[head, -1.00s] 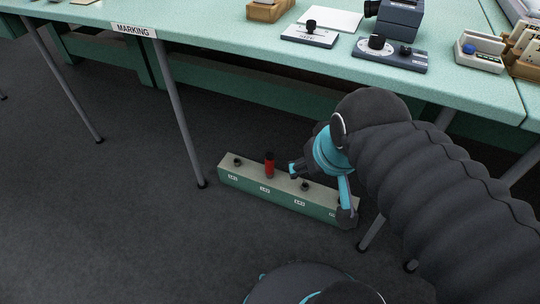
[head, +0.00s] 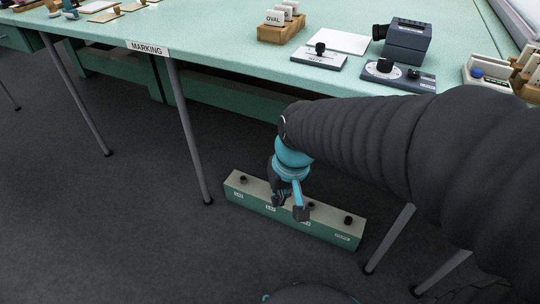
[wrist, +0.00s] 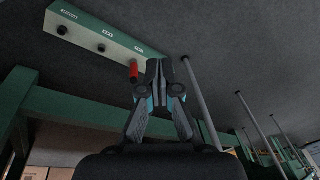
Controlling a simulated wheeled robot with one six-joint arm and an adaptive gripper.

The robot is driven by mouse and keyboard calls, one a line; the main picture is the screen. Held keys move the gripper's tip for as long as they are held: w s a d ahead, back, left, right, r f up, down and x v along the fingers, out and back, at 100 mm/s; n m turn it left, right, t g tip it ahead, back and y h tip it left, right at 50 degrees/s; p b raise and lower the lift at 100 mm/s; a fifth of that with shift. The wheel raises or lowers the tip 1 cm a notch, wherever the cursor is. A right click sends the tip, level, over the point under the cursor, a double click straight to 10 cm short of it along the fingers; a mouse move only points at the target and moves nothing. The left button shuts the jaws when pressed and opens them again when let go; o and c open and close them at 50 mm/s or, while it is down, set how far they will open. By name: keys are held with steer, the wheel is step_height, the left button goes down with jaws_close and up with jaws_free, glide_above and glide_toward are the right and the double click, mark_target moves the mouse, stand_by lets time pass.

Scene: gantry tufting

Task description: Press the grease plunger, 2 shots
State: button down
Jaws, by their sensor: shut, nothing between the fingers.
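The grease plunger is a short red cylinder that shows in the wrist view (wrist: 134,72), standing out from a long green and grey box. In the head view my gripper hides it. The box (head: 330,231) lies on the floor under the table's front edge, with several dark round knobs on its top and white labels along its front. My gripper (head: 290,207) is at the box's middle, pointing down, fingers together and empty. In the wrist view the shut fingertips (wrist: 166,68) sit just right of the red plunger; whether they touch it I cannot tell.
The green table (head: 220,50) with a MARKING label (head: 148,48) stands above and behind the box. Table legs (head: 190,140) stand left and right of it. The dark floor (head: 120,230) in front and to the left is clear.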

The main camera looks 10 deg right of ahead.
steer(key=w+a+f+m+t+y, duration=0.1)
steer(key=w+a+f+m, duration=0.1)
steer(key=w+a+f, duration=0.5)
steer(key=w+a+f+m+t, duration=0.1)
steer(key=w+a+f+m, duration=0.15)
steer(key=w+f, duration=0.8)
steer(key=w+d+f+m+t+h, duration=0.2)
steer(key=w+f, duration=0.3)
steer(key=w, duration=0.1)
steer(key=w+d+r+h, duration=0.2)
steer(key=d, duration=0.2)
steer(key=w+d+r+m+t+h, duration=0.1)
steer(key=d+r+h, duration=0.1)
steer(key=d, duration=0.3)
steer(key=shift+w+t+h, duration=0.3)
steer(key=shift+w+h, duration=0.1)
steer(key=shift+h, duration=0.4)
